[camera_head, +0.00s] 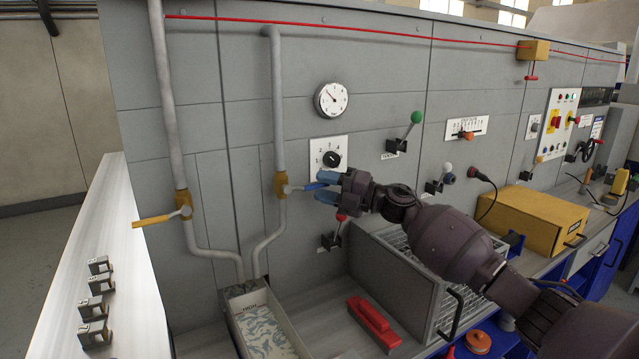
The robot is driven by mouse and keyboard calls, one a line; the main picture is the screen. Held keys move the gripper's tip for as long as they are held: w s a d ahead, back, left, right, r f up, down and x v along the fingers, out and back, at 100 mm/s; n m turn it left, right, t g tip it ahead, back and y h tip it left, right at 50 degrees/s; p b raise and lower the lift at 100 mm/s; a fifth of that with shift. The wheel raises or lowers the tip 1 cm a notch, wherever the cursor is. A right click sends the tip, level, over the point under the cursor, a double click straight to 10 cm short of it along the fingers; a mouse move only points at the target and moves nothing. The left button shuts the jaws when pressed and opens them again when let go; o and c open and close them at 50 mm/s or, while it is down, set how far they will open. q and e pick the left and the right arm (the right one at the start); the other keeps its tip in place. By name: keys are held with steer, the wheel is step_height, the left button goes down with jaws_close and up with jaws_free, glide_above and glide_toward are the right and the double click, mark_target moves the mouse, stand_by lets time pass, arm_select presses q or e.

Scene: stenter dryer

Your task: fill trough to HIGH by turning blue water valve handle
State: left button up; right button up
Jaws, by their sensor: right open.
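The blue water valve handle (312,187) sticks out to the right from a brass valve body (281,185) on the right-hand grey pipe. It lies about level. My right gripper (326,187) is open, with its blue fingertips at the handle's outer end, one above and one below in the picture. I cannot tell whether they touch it. The fingers hide part of the handle's tip. The trough (237,322) stands below the two pipe outlets and shows a pale, blue-flecked surface inside. No HIGH mark is readable. My left gripper is not in view.
A yellow-handled valve (152,220) sits on the left pipe. A numbered dial (331,158) and a gauge (331,100) are on the wall panel. A red-knobbed lever (334,235) is below my gripper. A red-handled tool (373,323) and a wire basket (400,285) are right of the trough.

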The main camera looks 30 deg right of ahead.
steer(key=shift+w+a, duration=0.5)
steer(key=shift+w, duration=0.05)
steer(key=shift+c, duration=0.2)
jaws_close()
